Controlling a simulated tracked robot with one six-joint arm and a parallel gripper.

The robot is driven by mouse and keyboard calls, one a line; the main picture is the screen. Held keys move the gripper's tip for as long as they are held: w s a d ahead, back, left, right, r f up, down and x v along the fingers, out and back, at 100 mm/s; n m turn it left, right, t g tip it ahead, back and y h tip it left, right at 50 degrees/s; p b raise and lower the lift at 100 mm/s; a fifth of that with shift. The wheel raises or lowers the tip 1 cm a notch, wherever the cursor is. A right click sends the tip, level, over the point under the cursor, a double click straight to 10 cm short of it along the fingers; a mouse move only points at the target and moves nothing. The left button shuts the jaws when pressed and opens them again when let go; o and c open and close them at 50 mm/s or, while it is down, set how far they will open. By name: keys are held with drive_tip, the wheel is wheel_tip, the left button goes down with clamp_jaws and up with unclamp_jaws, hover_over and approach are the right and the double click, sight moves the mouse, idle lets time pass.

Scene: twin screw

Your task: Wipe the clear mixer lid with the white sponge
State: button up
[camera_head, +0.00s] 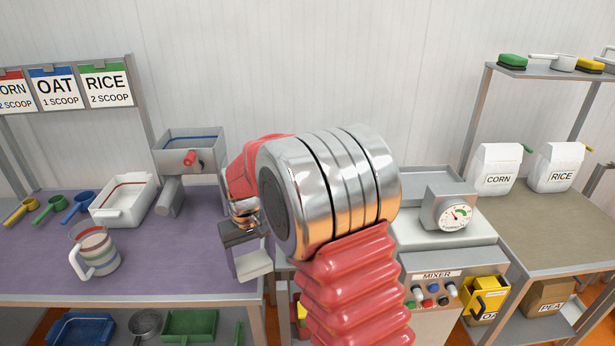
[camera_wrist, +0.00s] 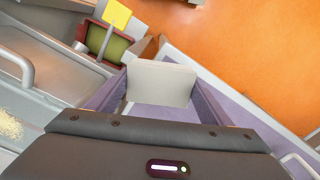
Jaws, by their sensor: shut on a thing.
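A white sponge (camera_wrist: 160,83) sits between the fingers of my gripper (camera_head: 245,243), which is shut on it. In the head view, the sponge (camera_head: 253,265) hangs below the gripper, by the right end of the purple table. The mixer (camera_head: 437,275) stands to the right, partly hidden behind my arm. In the wrist view, a see-through panel with a grey bar handle (camera_wrist: 22,66) lies at the left, with pale grain showing at its edge; it looks like the clear mixer lid. The sponge is apart from it. In the head view my arm hides most of that area.
The purple table (camera_head: 165,265) holds a striped jug (camera_head: 97,250), a white tray (camera_head: 125,200), several coloured scoops and a grey hopper (camera_head: 190,150). A gauge (camera_head: 455,215) rises from the mixer. A yellow bin (camera_head: 487,293) hangs at its right. Corn and rice bags stand on the right bench.

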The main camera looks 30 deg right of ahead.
drive_tip(key=shift+d, duration=0.4)
